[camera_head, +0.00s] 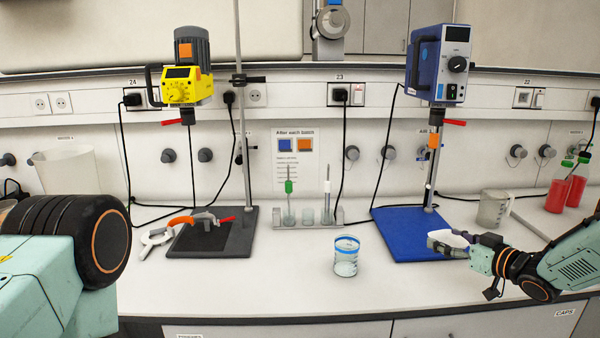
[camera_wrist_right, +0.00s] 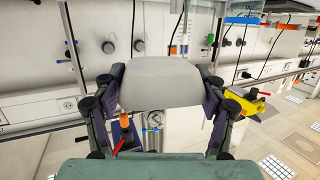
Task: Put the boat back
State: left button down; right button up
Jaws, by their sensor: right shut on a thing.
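The boat is a small white, shallow dish (camera_head: 449,238). It is held in my right gripper (camera_head: 452,243), above the right side of the blue stand base (camera_head: 391,247). In the right wrist view the boat shows as a pale grey shape (camera_wrist_right: 160,82) between the two fingers of my right gripper (camera_wrist_right: 160,95), which is shut on it. The inside of the boat is hard to see. My left arm's large dark joint stands at the left edge of the head view; its gripper is not in view.
A black stand base (camera_head: 235,243) with a clamp is at left.

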jog(key=shift+s+a+r, duration=0.1)
jog(key=s+a+f+n+g+y+b, duration=0.1)
jog(key=s+a+f+n+y, duration=0.15)
jog(key=s+f, duration=0.35)
jog(key=s+a+f+n+g+y+b, duration=0.1)
jog(key=s+a+f+g+y, duration=0.1)
jog(key=s+a+f, duration=0.35)
pick_arm(q)
notch_tip(320, 180, down, 11)
jog(key=b, duration=0.9)
jog(key=shift+s, duration=0.2)
pick_arm(e)
jog(key=s+a+f+n+g+y, duration=0.1)
jog(key=s+a, duration=0.3)
jog(key=s, duration=0.4)
jog(key=s+a+f+n+g, duration=0.1)
jog(key=s+a, duration=0.4)
jog(key=s, duration=0.4)
jog(key=shift+a+y, duration=0.3)
jog(key=shift+y, duration=0.05)
pick_arm(q)
jog(key=shift+a+f, duration=0.1)
pick_arm(e)
jog(key=shift+n, duration=0.25)
jog(key=shift+r, duration=0.1)
